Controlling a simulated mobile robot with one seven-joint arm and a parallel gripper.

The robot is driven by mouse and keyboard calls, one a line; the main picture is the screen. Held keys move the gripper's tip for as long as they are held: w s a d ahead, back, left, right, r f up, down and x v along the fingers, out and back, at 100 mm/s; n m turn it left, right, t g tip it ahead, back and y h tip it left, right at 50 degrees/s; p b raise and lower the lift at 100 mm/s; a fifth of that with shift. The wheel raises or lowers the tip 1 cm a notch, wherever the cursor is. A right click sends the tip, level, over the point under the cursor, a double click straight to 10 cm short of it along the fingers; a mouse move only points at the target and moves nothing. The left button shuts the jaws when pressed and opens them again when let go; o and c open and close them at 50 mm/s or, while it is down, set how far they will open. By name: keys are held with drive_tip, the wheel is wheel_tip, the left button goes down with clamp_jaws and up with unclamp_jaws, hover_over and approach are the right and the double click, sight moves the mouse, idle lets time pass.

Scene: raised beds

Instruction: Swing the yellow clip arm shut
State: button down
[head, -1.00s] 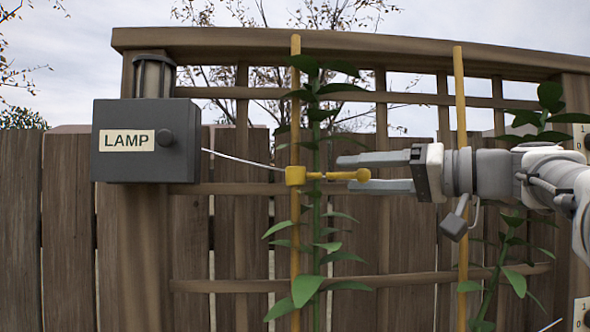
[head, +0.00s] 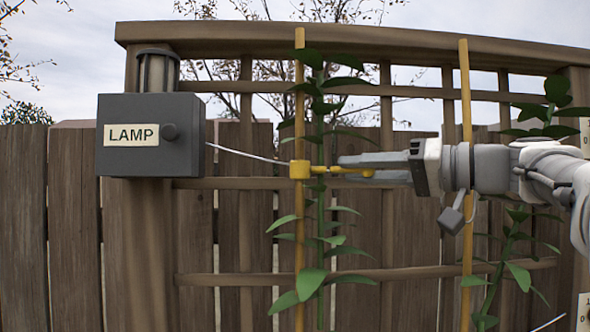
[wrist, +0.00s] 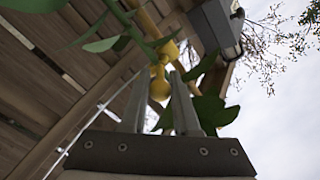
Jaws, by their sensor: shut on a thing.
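The yellow clip (head: 299,170) sits around an upright orange stake, beside a leafy plant stem. Its yellow clip arm (head: 333,170) sticks out to the right, past the stem. My gripper (head: 345,167) comes in from the right, with its fingers closed at the arm's outer end. In the wrist view the rounded yellow end of the clip arm (wrist: 159,88) lies between the tips of my gripper (wrist: 160,92).
A grey box labelled LAMP (head: 150,155), with a knob and a lamp on top, hangs on the left post. A thin white line runs from it towards the clip. A wooden trellis (head: 390,184) stands behind the plant. A second orange stake (head: 464,90) stands behind my arm.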

drive_tip(key=n+g+y+p, duration=0.1)
drive_tip(key=g, duration=0.1)
drive_tip(key=w+n+g+y+p, duration=0.1)
drive_tip(key=n+g, duration=0.1)
drive_tip(key=n+g+y+p, duration=0.1)
drive_tip(key=g, duration=0.1)
drive_tip(key=shift+w+d+r+n, duration=0.15)
drive_tip(key=shift+w+d+n, duration=0.15)
drive_tip(key=shift+d+n, duration=0.1)
drive_tip(key=c, duration=0.7)
unclamp_jaws()
drive_tip(key=shift+w+b+v, duration=0.2)
drive_tip(key=shift+b+v, duration=0.45)
drive_tip(key=shift+v, duration=8.05)
